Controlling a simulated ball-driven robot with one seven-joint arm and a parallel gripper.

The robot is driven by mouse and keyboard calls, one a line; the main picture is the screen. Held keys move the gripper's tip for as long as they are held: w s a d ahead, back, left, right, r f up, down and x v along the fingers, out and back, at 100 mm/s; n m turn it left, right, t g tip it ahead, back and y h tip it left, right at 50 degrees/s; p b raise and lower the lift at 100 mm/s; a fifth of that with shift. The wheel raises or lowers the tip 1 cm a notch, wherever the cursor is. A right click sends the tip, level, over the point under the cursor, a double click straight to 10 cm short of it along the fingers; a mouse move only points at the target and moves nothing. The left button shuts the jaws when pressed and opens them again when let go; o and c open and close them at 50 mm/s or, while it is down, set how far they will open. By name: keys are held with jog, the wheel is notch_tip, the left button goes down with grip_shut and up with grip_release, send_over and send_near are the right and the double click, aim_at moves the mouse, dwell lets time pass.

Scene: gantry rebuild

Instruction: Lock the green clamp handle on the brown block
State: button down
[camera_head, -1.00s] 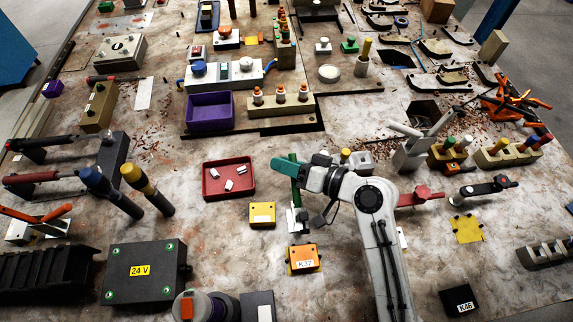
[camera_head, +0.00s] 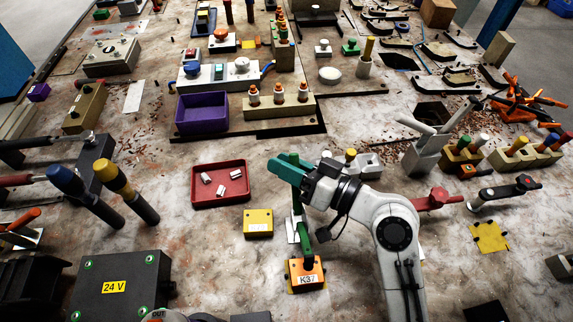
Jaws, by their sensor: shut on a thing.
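The green clamp handle (camera_head: 291,170) stands roughly upright in the middle of the head view, its lower part running down to a pale metal base (camera_head: 293,230). My gripper (camera_head: 303,186) is at the handle's upper part and shut on it; its fingers are partly hidden. A green clamp arm (camera_head: 308,238) reaches from the base toward the orange-brown block (camera_head: 307,274) labelled K37. Its dark tip is over the block's top; I cannot tell whether it presses on it.
A red tray (camera_head: 219,196) with small white pieces and a yellow block (camera_head: 258,222) lie left of the clamp. A red-handled clamp (camera_head: 437,199) is to the right, beyond my arm. A black 24 V box (camera_head: 120,289) stands at front left.

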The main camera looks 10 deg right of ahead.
jog(key=c, duration=1)
grip_release()
jog(key=b+v, duration=0.2)
jog(key=v, duration=0.9)
jog(key=shift+f, duration=0.15)
